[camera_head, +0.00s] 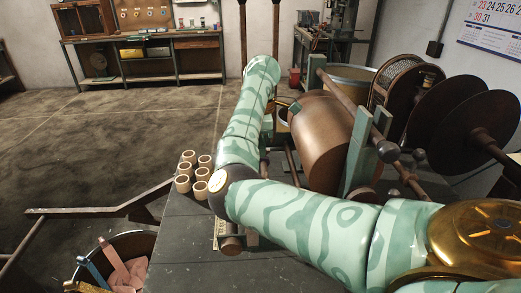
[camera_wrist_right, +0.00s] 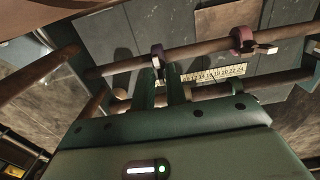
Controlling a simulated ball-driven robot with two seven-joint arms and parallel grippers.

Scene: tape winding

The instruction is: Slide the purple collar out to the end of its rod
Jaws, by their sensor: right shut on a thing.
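The purple collar (camera_wrist_right: 157,55) sits around a brown rod (camera_wrist_right: 200,53) in the right wrist view, left of the rod's middle. My right gripper (camera_wrist_right: 162,80) reaches up to it from below. Its two fingers are close together at the collar's small tab and are shut on it. A second collar, reddish (camera_wrist_right: 242,38), sits around the same rod further right, with a pale tab, apart from the first. In the head view my right arm hides most of the gripper and the collars. My left gripper is not in view.
A yellow scale strip (camera_wrist_right: 214,74) lies behind the rod. A second rod (camera_wrist_right: 240,86) runs below it. In the head view a big copper drum (camera_head: 320,140) stands beyond my arm, and several tape rolls (camera_head: 187,170) stand on the bench (camera_head: 185,255).

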